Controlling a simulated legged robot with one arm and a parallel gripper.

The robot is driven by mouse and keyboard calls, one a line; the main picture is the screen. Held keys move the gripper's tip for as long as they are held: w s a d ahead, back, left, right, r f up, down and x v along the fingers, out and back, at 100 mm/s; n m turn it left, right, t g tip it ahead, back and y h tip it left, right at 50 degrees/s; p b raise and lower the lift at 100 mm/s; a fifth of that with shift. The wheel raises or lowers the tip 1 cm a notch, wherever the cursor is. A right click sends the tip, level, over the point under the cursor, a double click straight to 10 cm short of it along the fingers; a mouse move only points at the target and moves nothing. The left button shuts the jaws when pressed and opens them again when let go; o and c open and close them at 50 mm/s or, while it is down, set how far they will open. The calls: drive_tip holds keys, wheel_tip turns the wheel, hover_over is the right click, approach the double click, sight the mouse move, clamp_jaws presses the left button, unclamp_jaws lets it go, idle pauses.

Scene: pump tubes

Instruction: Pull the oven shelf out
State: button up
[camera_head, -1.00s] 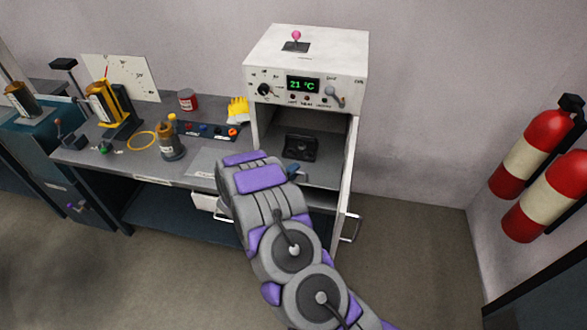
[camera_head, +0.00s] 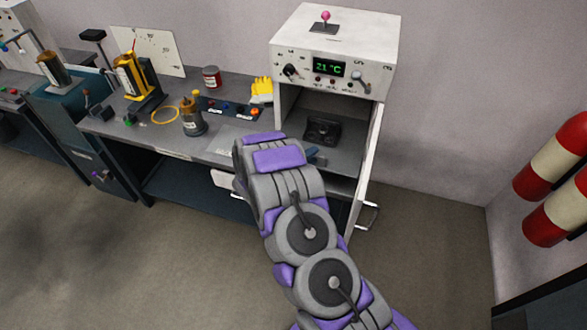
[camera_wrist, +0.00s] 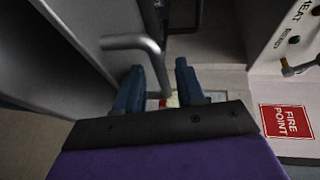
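The white oven (camera_head: 335,35) stands on the right with its front open. Its grey shelf (camera_head: 345,160) is inside and carries a dark object (camera_head: 322,130). My gripper is mostly hidden behind my arm in the head view; only a blue finger shows at the shelf's front. In the wrist view, the two blue fingers of my gripper (camera_wrist: 160,72) are apart. A bent grey bar handle (camera_wrist: 128,42) runs down into the gap between them, closer to the left finger. I cannot tell whether they touch it.
The open oven door (camera_head: 373,150) is right of my arm, with its handle (camera_head: 369,216) low outside. The bench (camera_head: 225,150) at left holds tools, a yellow glove (camera_head: 262,90) and a red can (camera_head: 212,77). Fire extinguishers (camera_head: 550,160) are at far right. The floor ahead is clear.

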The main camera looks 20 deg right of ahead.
drive_tip(key=p+v, duration=0.2)
drive_tip(key=v, duration=1.4)
drive_tip(key=shift+a+f, duration=0.1)
